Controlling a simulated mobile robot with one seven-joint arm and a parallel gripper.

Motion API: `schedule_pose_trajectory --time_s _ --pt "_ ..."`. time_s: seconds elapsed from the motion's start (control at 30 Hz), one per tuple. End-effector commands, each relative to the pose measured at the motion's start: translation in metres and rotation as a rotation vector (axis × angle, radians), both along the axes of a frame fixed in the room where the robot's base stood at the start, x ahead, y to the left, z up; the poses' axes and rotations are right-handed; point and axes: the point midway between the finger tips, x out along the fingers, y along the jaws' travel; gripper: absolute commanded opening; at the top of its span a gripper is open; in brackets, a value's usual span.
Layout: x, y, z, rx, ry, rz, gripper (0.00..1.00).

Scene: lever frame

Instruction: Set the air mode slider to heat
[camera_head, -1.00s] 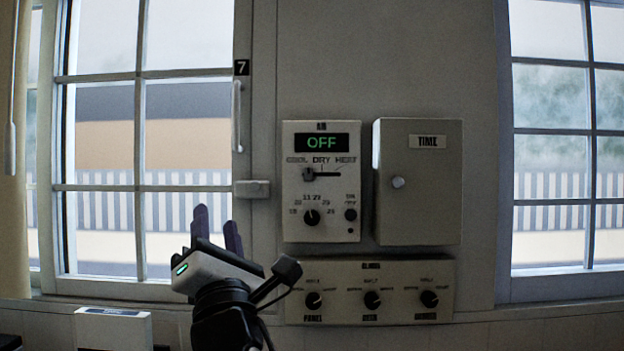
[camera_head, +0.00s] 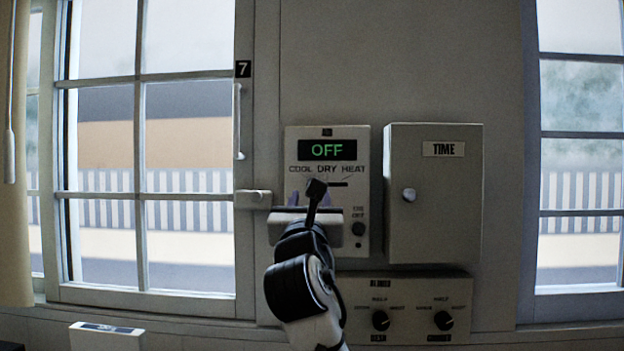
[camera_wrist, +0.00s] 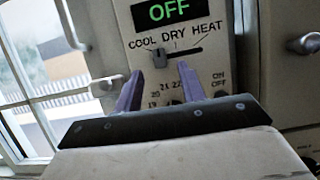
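The white air control panel (camera_head: 348,197) is on the wall and its display (camera_head: 327,150) reads OFF. COOL, DRY and HEAT run left to right below the display. The slider knob (camera_wrist: 160,58) is a small grey block at the left, COOL end of its dark slot (camera_wrist: 188,51); the slot runs bare to its right. My gripper (camera_wrist: 160,70) is open, with purple fingers apart. In the wrist view the knob shows between and just beyond the fingertips; contact cannot be told. In the head view my gripper (camera_head: 309,199) is in front of the panel and my wrist hides the knob.
A closed grey TIME box (camera_head: 436,200) sticks out right of the panel. A blinds switch panel (camera_head: 412,310) is below. A window latch (camera_head: 253,200) and window (camera_head: 145,160) are at left. A round dial below the slider is partly hidden by my gripper.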

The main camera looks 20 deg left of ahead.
Motion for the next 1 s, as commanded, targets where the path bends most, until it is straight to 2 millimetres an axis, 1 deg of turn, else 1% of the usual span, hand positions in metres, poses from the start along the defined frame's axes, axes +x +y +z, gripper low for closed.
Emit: schedule_pose_trajectory --time_s 0.03,0.1,0.2,0.3,0.43,0.67,0.77,0.9,1.0 --pt "0.01 0.003 0.008 0.0 0.004 0.0 0.4" --pt "0.02 0.007 0.012 0.0 0.003 0.001 0.4" --pt "0.032 0.01 0.017 0.001 0.001 0.002 0.4" --pt "0.04 0.012 0.019 0.001 0.0 0.001 0.4" --pt "0.045 0.013 0.02 0.0 0.0 0.001 0.4" --pt "0.045 0.013 0.019 0.0 0.0 0.001 0.4" --pt "0.045 0.013 0.019 0.001 -0.001 0.001 0.3" --pt "0.045 0.013 0.019 0.001 -0.001 0.001 0.11" --pt "0.045 0.013 0.019 0.001 -0.001 0.001 0.0"
